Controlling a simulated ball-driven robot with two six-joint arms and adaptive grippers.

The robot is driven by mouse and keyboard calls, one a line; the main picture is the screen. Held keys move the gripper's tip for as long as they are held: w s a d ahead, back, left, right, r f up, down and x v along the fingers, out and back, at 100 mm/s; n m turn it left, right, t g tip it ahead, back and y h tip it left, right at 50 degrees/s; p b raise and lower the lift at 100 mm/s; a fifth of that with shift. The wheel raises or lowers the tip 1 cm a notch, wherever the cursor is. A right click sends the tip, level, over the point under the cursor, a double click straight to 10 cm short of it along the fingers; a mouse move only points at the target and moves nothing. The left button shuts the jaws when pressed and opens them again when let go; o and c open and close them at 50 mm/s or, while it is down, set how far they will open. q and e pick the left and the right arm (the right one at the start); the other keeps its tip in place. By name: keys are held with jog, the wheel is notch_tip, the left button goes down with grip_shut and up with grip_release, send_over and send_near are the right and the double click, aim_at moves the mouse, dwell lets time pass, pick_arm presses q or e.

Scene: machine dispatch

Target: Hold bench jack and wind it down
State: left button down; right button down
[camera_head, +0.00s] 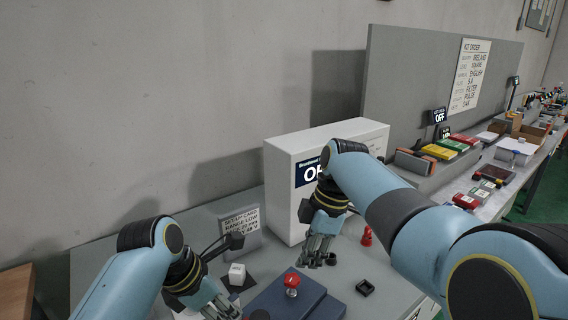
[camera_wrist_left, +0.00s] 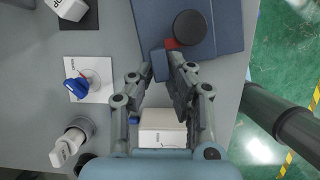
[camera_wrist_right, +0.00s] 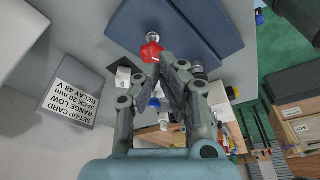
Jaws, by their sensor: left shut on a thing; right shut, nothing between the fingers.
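The bench jack seems to be the dark blue block (camera_head: 300,300) at the front of the bench; a red knob (camera_head: 291,281) shows above it. The left wrist view shows a blue slab (camera_wrist_left: 225,25) with a black disc (camera_wrist_left: 190,27) on it. My left gripper (camera_head: 224,309) is shut on a small blue part (camera_wrist_left: 159,64) at the slab's edge, beside a red patch. My right gripper (camera_head: 317,257) is shut and empty, behind and right of the red knob in the head view. In the right wrist view the red knob (camera_wrist_right: 151,51) shows just beyond its fingertips; contact is unclear.
A setup card (camera_head: 241,226) stands behind my left gripper, near a white cube (camera_head: 237,273) on a black pad. A white box (camera_head: 280,190) with a dark display stands behind my right gripper. A small black tray (camera_head: 365,288) and red piece (camera_head: 366,237) lie to the right.

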pick_arm(q)
jog(key=shift+a, duration=0.1)
dwell(0.3)
jog(key=c, duration=1.2)
grip_release()
